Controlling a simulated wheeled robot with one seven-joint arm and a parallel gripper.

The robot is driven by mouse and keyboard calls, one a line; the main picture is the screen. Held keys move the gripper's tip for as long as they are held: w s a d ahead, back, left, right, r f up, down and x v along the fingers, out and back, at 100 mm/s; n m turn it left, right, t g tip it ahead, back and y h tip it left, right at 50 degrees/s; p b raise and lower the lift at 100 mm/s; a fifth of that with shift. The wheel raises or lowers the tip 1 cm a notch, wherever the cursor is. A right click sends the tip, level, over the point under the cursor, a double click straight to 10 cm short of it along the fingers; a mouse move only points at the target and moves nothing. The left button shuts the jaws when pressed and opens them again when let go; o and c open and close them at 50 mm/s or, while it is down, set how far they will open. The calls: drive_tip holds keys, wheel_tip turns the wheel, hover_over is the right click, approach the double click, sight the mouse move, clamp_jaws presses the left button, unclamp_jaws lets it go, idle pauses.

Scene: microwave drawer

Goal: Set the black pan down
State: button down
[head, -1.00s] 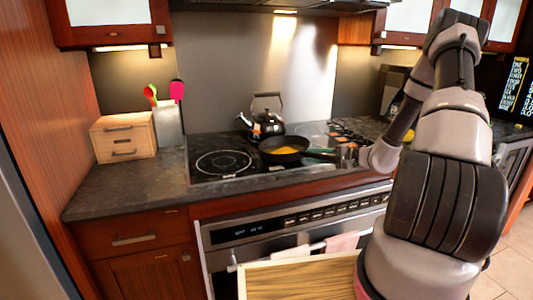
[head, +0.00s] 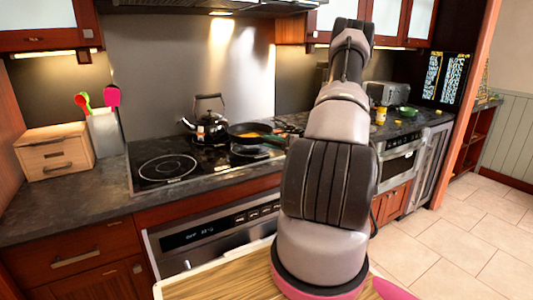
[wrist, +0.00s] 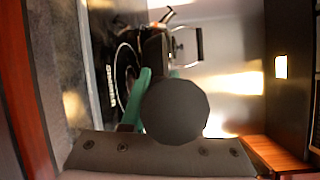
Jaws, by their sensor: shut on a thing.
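The black pan (head: 248,131), with something yellow inside, is level at the right part of the cooktop (head: 165,165), beside the kettle. I cannot tell whether its base touches the cooktop. Its teal handle (wrist: 136,98) runs to my gripper (wrist: 172,112) in the wrist view, where the gripper is shut on it and a dark round part of it hides much of the pan. In the head view my arm hides the gripper.
A black kettle (head: 209,126) stands behind the pan to the left. A wooden drawer box (head: 54,151) and a utensil holder (head: 105,132) stand at left. A toaster (head: 386,93) and green bowl (head: 406,111) are on the right counter. The front-left burner (head: 166,168) is bare.

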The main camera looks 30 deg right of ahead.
drive_tip(key=shift+f, duration=2.4)
drive_tip(key=c, duration=0.7)
unclamp_jaws()
drive_tip(key=shift+f, duration=0.1)
drive_tip(key=v, duration=1.2)
drive_tip(key=shift+s, duration=0.1)
